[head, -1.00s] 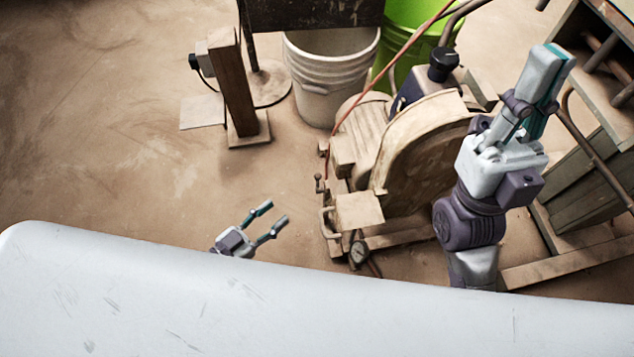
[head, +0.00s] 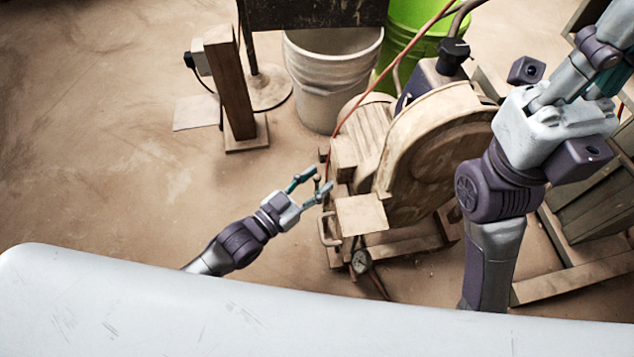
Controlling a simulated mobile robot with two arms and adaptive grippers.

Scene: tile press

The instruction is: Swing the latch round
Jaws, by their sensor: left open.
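The press (head: 430,150) is a wooden machine with a rounded housing. What looks like its latch, a small dark ball-ended lever (head: 317,181), stands at its left edge. My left gripper (head: 322,178) is open, its two fingers reaching from the lower left to either side of this lever. I cannot tell whether a finger touches it. My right gripper (head: 606,75) is at the upper right, partly cut off by the picture's edge, away from the latch; its jaw state is unclear.
A U-shaped handle (head: 327,231) and a round gauge (head: 361,262) sit below the latch. A red hose (head: 378,81) crosses above the machine. A white bucket (head: 325,85) and wooden post (head: 230,90) stand behind. The floor at left is clear.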

